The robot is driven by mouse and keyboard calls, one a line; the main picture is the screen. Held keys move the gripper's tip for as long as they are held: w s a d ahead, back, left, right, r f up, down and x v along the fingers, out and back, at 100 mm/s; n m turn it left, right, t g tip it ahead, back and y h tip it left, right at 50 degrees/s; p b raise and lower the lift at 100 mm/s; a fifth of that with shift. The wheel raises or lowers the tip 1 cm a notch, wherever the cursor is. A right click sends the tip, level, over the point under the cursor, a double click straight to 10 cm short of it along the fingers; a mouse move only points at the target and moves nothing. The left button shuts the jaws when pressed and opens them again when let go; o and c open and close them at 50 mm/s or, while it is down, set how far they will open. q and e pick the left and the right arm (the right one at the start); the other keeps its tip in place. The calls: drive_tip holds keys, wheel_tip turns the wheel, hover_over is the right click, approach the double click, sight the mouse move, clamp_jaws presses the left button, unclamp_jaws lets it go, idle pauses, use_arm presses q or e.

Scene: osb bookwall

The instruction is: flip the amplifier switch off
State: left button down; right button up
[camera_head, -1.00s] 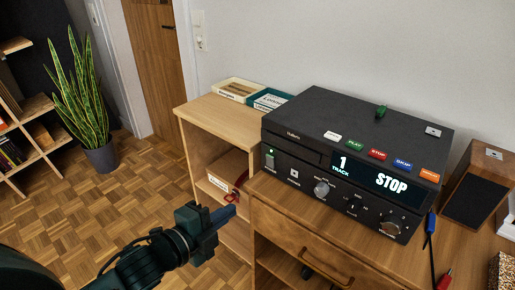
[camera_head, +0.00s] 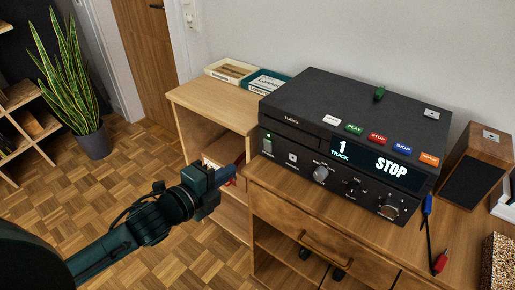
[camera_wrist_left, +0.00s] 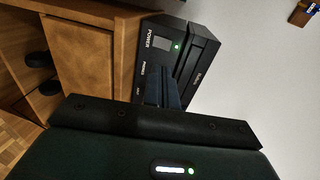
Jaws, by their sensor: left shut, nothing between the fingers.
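The black amplifier (camera_head: 340,125) sits on the wooden cabinet, its display reading "1 TRACK" and "STOP". Its power switch (camera_head: 267,146) is at the left end of the front panel, below a lit green light. In the left wrist view the switch (camera_wrist_left: 161,43) shows beside the word POWER, with the green light lit. My left gripper (camera_head: 232,172) is shut and empty, in front of and to the lower left of the switch, apart from it in the head view. Its blue fingers (camera_wrist_left: 163,88) point toward the panel in the wrist view. My right gripper is not in view.
A row of coloured buttons (camera_head: 378,139) runs along the amplifier's top front edge. Two trays (camera_head: 232,72) sit on the lighter shelf unit behind. Open floor lies left of the cabinet.

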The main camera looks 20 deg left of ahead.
sight(266, 141)
use_arm(q)
drive_tip(key=x, duration=0.7)
drive_tip(key=r+x, duration=0.1)
drive_tip(key=x, duration=0.3)
drive_tip(key=shift+w+d, duration=0.15)
drive_tip(key=shift+w, duration=0.25)
drive_tip(key=p, duration=0.1)
drive_tip(key=r+p, duration=0.1)
drive_tip(key=p, duration=0.1)
drive_tip(key=shift+w+d+r+g, duration=0.1)
drive_tip(key=shift+w+r+g, duration=0.05)
drive_tip(key=shift+w+g, duration=0.15)
drive_tip(key=shift+f+b, duration=0.35)
drive_tip(key=shift+f, duration=0.15)
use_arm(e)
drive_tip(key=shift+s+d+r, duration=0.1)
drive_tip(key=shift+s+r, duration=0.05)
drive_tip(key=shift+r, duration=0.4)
use_arm(q)
drive_tip(key=shift+s, duration=0.1)
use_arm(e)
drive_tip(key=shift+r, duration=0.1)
